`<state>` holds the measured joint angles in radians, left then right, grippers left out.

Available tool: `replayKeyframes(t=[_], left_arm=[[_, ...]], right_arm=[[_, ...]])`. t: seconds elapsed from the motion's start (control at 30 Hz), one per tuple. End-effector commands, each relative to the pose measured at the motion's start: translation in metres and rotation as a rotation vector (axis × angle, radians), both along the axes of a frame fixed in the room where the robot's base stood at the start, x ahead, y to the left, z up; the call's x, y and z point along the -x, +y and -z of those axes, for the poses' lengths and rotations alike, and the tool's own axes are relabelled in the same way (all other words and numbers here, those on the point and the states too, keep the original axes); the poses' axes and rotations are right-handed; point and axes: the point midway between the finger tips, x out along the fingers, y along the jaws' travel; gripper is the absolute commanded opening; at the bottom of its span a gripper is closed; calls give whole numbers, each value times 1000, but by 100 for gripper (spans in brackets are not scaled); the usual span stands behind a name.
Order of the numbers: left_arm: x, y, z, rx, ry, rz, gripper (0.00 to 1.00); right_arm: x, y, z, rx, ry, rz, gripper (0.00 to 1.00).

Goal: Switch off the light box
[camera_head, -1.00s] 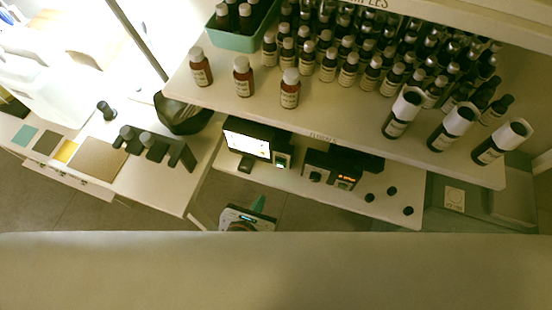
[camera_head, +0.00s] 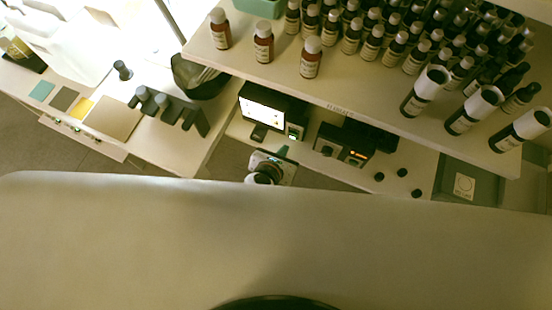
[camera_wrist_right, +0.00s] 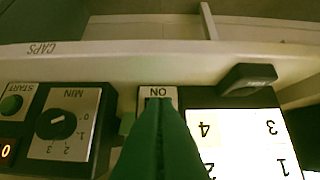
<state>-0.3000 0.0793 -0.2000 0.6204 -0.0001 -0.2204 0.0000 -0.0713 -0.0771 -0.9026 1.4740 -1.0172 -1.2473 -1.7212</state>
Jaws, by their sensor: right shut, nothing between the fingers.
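The light box (camera_head: 262,108) stands on the lower shelf with its white panel glowing. Its small switch plate (camera_head: 295,131) beside the panel shows a green glow. In the right wrist view the lit panel (camera_wrist_right: 240,150) bears upside-down numbers, and the switch plate (camera_wrist_right: 158,92) reads ON, also upside down. My right gripper (camera_head: 283,151) is just in front of the shelf, near the switch plate. Its green fingers (camera_wrist_right: 160,106) are shut and empty, and their tips cover most of the switch; contact cannot be told. My left gripper is not in view.
A timer device (camera_head: 342,146) with a knob (camera_wrist_right: 56,124) and START button (camera_wrist_right: 11,105) stands beside the light box. A dark block (camera_wrist_right: 248,78) lies by the panel. Black caps (camera_head: 402,172) lie further right.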

Motion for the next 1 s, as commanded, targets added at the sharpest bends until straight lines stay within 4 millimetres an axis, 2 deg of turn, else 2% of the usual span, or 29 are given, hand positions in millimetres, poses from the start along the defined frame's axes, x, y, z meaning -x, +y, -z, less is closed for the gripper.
replayKeyframes(t=[0.03,0.1,0.23,0.67,0.77,0.87,0.9,1.0], left_arm=[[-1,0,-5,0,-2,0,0],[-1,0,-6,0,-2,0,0],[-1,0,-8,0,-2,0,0],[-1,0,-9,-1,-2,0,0],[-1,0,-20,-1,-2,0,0],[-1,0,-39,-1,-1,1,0],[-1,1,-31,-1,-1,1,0],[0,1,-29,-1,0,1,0]], right_arm=[[-9,-2,-6,-1,-6,1,0],[-17,-5,-7,-1,-3,1,0],[-26,-8,-7,-1,-3,-1,0],[-29,-9,-8,-1,0,0,0],[-31,-10,-12,-6,17,0,0],[-36,-11,-19,-16,53,-1,0],[-35,-11,-10,-18,55,-3,0],[-35,-11,-9,-18,53,-2,0]])
